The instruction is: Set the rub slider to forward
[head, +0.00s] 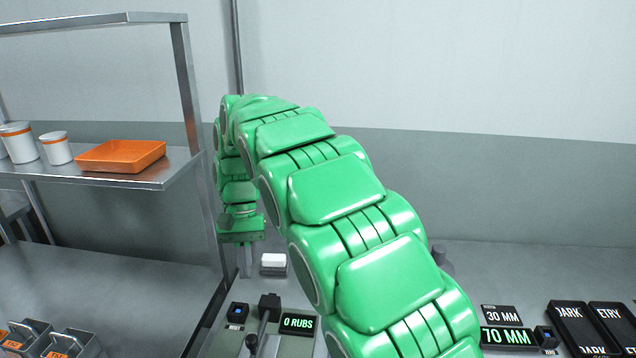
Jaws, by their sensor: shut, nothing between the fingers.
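A panel (232,345) stands at the bottom, left of my green arm, with a "0 RUBS" display (298,323). Beside the display is a dark block (269,300) with a grey rod running down to a dark round knob (251,342). Behind the panel sits a white-topped block (273,260) on a dark base. I cannot tell for sure which of these parts is the rub slider; no forward mark is readable. My gripper (246,268) points down just left of the white-topped block, its fingers shut and empty. Whether it touches anything is unclear.
A small box with a blue button (237,312) is on the panel. At the right are "30 MM" (501,315) and "70 MM" (507,337) displays and black labelled trays (578,325). A metal shelf (110,180) with an orange tray (122,156) stands left of my gripper.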

